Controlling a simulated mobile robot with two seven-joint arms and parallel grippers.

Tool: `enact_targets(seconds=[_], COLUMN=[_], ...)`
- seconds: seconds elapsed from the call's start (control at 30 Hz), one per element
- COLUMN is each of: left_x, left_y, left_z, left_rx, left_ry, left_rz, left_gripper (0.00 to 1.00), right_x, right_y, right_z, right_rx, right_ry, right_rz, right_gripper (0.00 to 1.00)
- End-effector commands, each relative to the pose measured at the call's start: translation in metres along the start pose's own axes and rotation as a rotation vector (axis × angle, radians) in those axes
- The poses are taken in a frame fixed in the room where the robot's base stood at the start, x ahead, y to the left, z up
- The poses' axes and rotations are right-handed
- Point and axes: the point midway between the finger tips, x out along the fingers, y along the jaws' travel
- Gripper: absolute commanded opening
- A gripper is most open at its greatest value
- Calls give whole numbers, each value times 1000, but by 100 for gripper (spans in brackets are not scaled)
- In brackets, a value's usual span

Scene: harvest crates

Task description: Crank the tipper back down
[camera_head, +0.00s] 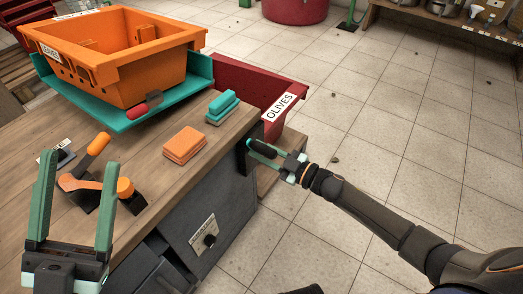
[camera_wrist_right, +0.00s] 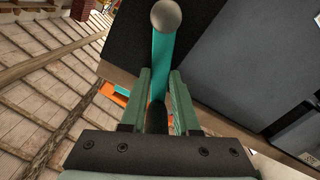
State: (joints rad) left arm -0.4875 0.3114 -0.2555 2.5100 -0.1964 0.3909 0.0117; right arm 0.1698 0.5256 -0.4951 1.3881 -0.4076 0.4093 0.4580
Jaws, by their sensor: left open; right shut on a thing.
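The tipper's teal tray (camera_head: 125,122) carries an orange crate (camera_head: 150,80) at the left end of the bench. I cannot tell exactly how far the tray is tilted. The crank's black grip (camera_head: 262,148) is at the bench's right side. My right gripper (camera_head: 275,158) is shut on this grip. In the right wrist view, the grip (camera_wrist_right: 156,118) sits between the fingers, with a teal crank arm (camera_wrist_right: 161,55) and grey round end (camera_wrist_right: 166,15) beyond. My left gripper (camera_head: 76,165) is open and empty over the near left of the bench, its fingers upright.
An orange block stack (camera_head: 184,145) and a teal one (camera_head: 222,107) lie on the bench. Orange-knobbed levers (camera_head: 98,143) stand near my left gripper. A red crate (camera_head: 285,113) labelled OLIVES is behind the bench. The tiled floor (camera_head: 400,130) at right is mostly clear.

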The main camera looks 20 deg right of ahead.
Motion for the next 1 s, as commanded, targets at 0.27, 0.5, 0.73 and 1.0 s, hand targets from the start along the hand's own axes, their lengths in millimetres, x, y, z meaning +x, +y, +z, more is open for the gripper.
enact_targets(seconds=[0.27,0.5,0.73,1.0], left_x=[0,1,0,0], left_y=[-1,-1,-1,-1], left_z=[0,0,0,0], left_rx=[-1,-1,0,1], left_ry=[2,2,2,2], left_rz=[-6,-6,-6,-3], left_gripper=[69,69,69,69], right_x=[0,0,0,0], right_y=[-1,-1,-1,-1], right_z=[0,0,0,0], right_rx=[0,1,1,1], right_ry=[0,0,0,0], right_rz=[-2,-2,-2,-3], right_gripper=[0,0,0,0])
